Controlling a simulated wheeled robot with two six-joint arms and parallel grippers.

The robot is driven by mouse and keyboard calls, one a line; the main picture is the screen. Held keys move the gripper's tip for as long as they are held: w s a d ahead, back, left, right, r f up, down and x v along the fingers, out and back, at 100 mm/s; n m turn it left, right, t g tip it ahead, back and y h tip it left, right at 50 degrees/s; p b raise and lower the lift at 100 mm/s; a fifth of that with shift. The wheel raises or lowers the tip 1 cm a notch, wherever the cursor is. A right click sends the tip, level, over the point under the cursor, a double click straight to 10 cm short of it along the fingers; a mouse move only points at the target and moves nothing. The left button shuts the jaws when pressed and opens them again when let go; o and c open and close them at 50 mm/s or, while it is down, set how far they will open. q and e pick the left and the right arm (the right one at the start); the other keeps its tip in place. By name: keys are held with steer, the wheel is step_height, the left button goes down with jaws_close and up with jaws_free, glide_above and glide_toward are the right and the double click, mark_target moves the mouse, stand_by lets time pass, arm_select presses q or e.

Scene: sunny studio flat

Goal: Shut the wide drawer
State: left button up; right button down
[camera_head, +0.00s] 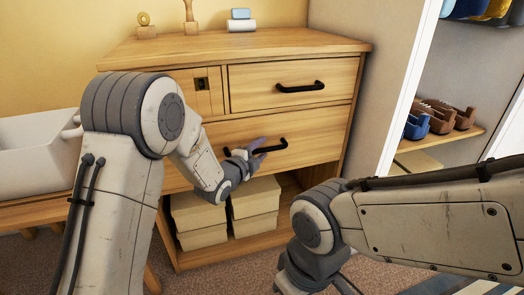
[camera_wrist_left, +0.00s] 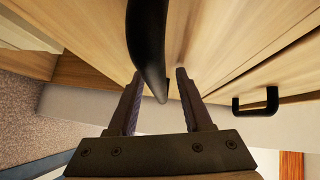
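The wide drawer (camera_head: 310,137) is the lower, broad wooden front of the dresser, with a black bar handle (camera_head: 272,147). Its front looks flush or nearly flush with the dresser; a small gap cannot be ruled out. My left gripper (camera_head: 256,150) is at this handle, in front of the drawer. In the left wrist view the fingers (camera_wrist_left: 160,97) are apart, with the black handle (camera_wrist_left: 148,40) reaching between them; I see no firm grip on it. My right gripper (camera_head: 318,284) is low at the bottom edge, partly cut off, away from the drawer.
An upper drawer (camera_head: 290,83) with its own black handle and a small door (camera_head: 201,88) are above. Lidded boxes (camera_head: 255,197) stand in the open shelf below. Small items stand on the dresser top (camera_head: 300,40). A white basin (camera_head: 38,150) is left; shelves with shoes (camera_head: 440,117) are right.

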arm_select(q)
steer(key=shift+s, duration=0.1)
steer(key=p+v, duration=0.3)
steer(key=v, duration=0.7)
steer(key=shift+s, duration=0.15)
